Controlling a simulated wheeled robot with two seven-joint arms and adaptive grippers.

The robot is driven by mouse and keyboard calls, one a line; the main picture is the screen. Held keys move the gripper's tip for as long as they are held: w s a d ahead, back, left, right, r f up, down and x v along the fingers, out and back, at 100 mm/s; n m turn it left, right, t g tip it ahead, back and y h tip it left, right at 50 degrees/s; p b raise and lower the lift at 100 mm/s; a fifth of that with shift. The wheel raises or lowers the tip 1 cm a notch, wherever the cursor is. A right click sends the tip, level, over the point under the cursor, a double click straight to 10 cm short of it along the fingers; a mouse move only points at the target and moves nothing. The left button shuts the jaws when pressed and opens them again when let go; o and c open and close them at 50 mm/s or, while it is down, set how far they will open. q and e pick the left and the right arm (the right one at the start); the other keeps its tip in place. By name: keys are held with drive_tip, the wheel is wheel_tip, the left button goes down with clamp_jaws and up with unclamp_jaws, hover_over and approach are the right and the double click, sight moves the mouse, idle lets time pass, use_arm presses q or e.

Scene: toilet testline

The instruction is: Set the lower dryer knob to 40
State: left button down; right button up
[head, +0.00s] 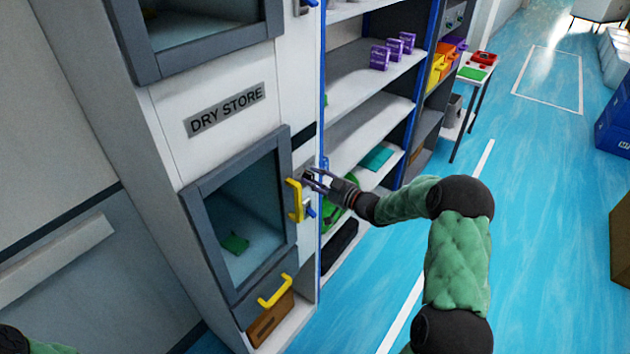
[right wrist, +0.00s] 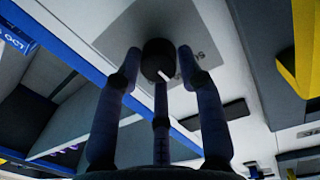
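The dry store cabinet (head: 160,120) stands at the left, with a windowed lower door (head: 245,215). In the right wrist view, a dark round knob (right wrist: 158,58) with a white pointer mark sits on a grey plate (right wrist: 120,38). The plate's markings are too small to read. My right gripper (head: 318,180) is at the panel right of the lower door. Its fingers (right wrist: 159,65) stand around the knob, with small gaps visible at both sides; it looks open. In the head view the knob is hard to make out behind the fingers. My left gripper is out of view.
A yellow door handle (head: 295,200) is just left of my right gripper, and another yellow handle (head: 275,290) is on the drawer below. Open shelves (head: 370,100) with purple boxes (head: 380,57) stand to the right. Blue floor (head: 550,200) beyond is mostly clear.

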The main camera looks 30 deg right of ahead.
drive_tip(key=shift+o, duration=0.7)
drive_tip(key=shift+r, duration=0.15)
drive_tip(key=shift+s, duration=0.1)
drive_tip(key=v, duration=1.1)
drive_tip(key=shift+s+d, duration=0.2)
drive_tip(key=shift+s, duration=0.2)
